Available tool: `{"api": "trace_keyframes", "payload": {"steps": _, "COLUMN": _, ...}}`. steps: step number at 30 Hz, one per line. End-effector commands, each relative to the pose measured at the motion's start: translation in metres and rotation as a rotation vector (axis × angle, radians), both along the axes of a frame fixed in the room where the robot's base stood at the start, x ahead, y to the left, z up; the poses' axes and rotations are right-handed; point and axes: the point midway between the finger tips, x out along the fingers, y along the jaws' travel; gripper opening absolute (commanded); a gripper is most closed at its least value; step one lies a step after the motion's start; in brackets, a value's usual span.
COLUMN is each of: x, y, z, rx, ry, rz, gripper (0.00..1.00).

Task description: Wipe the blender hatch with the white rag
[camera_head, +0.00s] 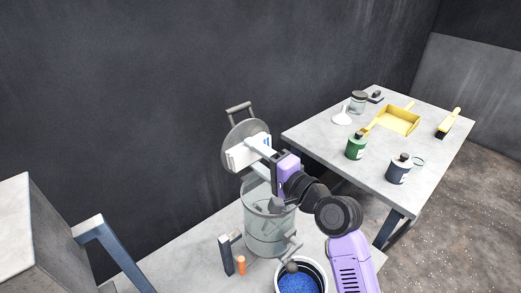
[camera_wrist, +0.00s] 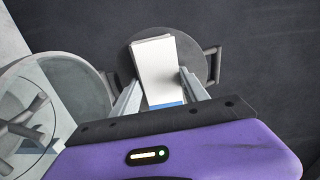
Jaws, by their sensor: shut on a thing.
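The white rag (camera_head: 239,157) is a flat white block with a blue edge. My gripper (camera_head: 257,148) is shut on it, and the rag lies against or just in front of the round grey blender hatch (camera_head: 234,137). The hatch stands raised above the clear cylindrical blender body (camera_head: 268,225), with a handle at its top. In the wrist view the rag (camera_wrist: 155,65) sits between my gripper's fingers (camera_wrist: 156,88) and covers the middle of the hatch (camera_wrist: 198,55). I cannot tell whether the rag touches the hatch.
A bucket of blue granules (camera_head: 299,280) stands in front of the blender. A dark block and an orange cylinder (camera_head: 241,265) stand left of it. The table (camera_head: 405,195) at right holds a green bottle (camera_head: 356,146), a dark bottle (camera_head: 399,168), a yellow dustpan (camera_head: 398,121) and a brush (camera_head: 448,123).

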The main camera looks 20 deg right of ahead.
Motion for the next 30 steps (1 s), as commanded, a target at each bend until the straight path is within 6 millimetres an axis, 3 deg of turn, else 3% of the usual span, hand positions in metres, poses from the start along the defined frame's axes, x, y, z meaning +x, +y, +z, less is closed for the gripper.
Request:
{"api": "trace_keyframes", "payload": {"steps": 5, "x": -0.001, "y": 0.009, "z": 0.000, "rx": 0.001, "ry": 0.000, "rz": 0.008, "gripper": 0.20}}
{"api": "trace_keyframes", "payload": {"steps": 18, "x": 0.007, "y": -0.021, "z": 0.000, "rx": 0.001, "ry": -0.002, "rz": 0.003, "gripper": 0.14}}
{"api": "trace_keyframes", "payload": {"steps": 30, "x": 0.004, "y": -0.024, "z": 0.000, "rx": 0.001, "ry": 0.000, "rz": 0.004, "gripper": 0.14}}
